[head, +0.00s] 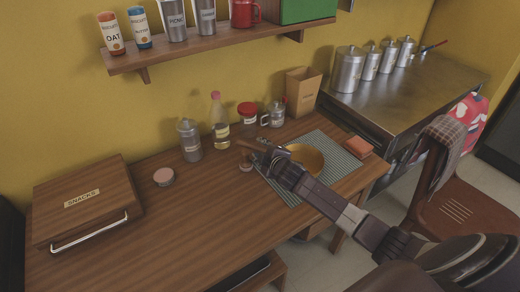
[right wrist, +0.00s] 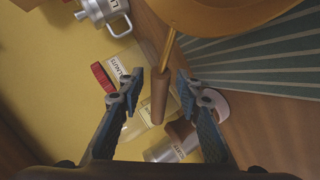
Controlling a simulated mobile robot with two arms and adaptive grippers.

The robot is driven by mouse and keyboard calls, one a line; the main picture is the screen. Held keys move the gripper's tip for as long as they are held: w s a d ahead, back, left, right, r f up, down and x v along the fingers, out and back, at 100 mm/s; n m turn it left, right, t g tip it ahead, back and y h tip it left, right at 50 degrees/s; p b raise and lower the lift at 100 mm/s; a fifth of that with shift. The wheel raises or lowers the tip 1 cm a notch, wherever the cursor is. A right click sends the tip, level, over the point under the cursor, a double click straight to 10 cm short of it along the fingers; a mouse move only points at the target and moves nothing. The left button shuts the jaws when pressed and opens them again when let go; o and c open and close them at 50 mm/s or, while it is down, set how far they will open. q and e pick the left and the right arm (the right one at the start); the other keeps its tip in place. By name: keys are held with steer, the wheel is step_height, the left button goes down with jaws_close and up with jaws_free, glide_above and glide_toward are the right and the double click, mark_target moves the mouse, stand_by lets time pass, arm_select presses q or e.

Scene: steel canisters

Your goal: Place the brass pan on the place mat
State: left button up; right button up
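The brass pan (head: 308,155), a round golden dish, appears on the striped grey-green place mat (head: 338,150), partly hidden behind my right arm. In the right wrist view the pan (right wrist: 240,14) is at the top, with the mat (right wrist: 270,60) beneath its edge. Its brown handle (right wrist: 159,98) points between the fingers of my right gripper (right wrist: 160,82). These fingers are apart, with gaps on both sides of the handle. In the head view the right gripper (head: 262,152) is at the mat's left edge. Whether the pan rests fully flat is hard to tell. My left gripper is out of view.
A snacks box (head: 85,200) is at left. A reddish block (head: 354,147) lies at the mat's right. The front left tabletop is clear.

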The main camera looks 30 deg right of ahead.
steer(key=shift+r, duration=0.15)
steer(key=v, duration=1.2)
steer(key=shift+p, duration=0.4)
